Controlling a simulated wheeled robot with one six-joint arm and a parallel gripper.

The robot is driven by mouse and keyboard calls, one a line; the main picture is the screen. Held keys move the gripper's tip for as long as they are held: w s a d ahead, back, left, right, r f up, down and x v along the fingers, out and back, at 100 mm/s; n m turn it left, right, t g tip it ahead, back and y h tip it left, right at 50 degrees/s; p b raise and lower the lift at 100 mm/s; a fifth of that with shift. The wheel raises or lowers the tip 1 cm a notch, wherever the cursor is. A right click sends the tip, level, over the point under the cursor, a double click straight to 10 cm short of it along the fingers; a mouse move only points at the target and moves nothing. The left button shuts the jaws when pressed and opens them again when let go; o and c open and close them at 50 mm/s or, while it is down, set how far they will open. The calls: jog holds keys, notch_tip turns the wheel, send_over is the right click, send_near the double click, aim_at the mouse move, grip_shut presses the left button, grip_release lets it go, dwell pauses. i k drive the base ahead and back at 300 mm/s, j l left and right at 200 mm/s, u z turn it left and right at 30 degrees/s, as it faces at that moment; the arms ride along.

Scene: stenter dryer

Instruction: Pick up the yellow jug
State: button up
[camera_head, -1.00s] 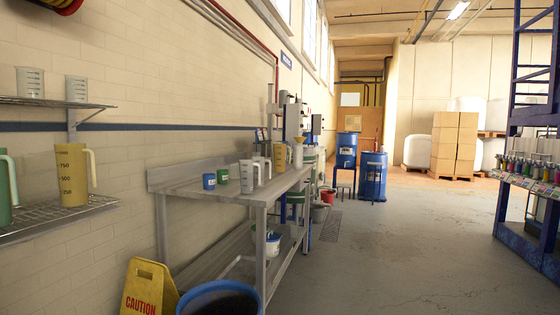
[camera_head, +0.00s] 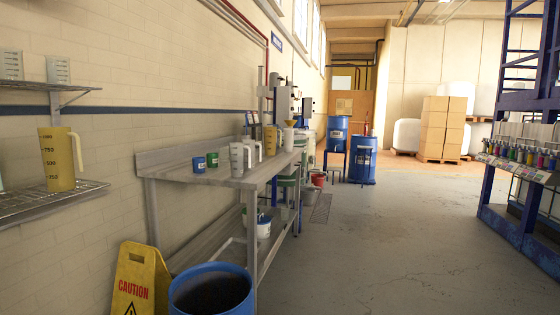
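A yellow jug (camera_head: 60,161) with black graduation marks and a pale handle on its right stands upright on the lower wire shelf (camera_head: 50,203) at the left. A second yellow jug (camera_head: 270,140) stands farther off on the grey workbench (camera_head: 205,178), beside white jugs (camera_head: 241,158) and partly hidden by them. My gripper is not in view, so I cannot see whether it is open or shut. Both yellow jugs stand free of any gripper.
Blue and green cups (camera_head: 212,160) stand on the bench. A yellow caution sign (camera_head: 138,283) and an open blue drum (camera_head: 212,290) stand on the floor below. A blue rack (camera_head: 520,230) stands at the right. The middle floor (camera_head: 390,240) is clear.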

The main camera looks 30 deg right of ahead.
aim_at(270, 132)
jog(key=z, duration=0.3)
jog(key=l+z, duration=0.4)
jog(key=i+l+z, duration=0.15)
jog(key=l+z, duration=0.2)
jog(key=i+l+z, duration=0.2)
jog(key=l+z, duration=0.2)
jog(key=i+l+z, duration=1.1)
jog(key=z, duration=0.15)
jog(key=i+l+u, duration=0.2)
jog(key=i, duration=0.25)
jog(key=i+u, duration=0.2)
jog(key=i, duration=0.25)
jog(key=i+l+u, duration=0.2)
jog(key=i, duration=0.25)
jog(key=i+j+u, duration=0.15)
jog(key=i+u, duration=0.7)
jog(key=i, duration=0.2)
jog(key=i+l+u, duration=0.3)
jog(key=i+u, duration=0.15)
jog(key=i+j+u, duration=0.25)
jog(key=i+u, duration=0.7)
jog(key=i, duration=0.25)
jog(key=i+l+u, duration=0.25)
jog(key=i+u, duration=0.25)
jog(key=i+j+z, duration=0.2)
jog(key=i+j, duration=0.25)
jog(key=i, duration=0.25)
jog(key=i+j+z, duration=0.15)
jog(key=i+j, duration=0.4)
jog(key=i, duration=0.15)
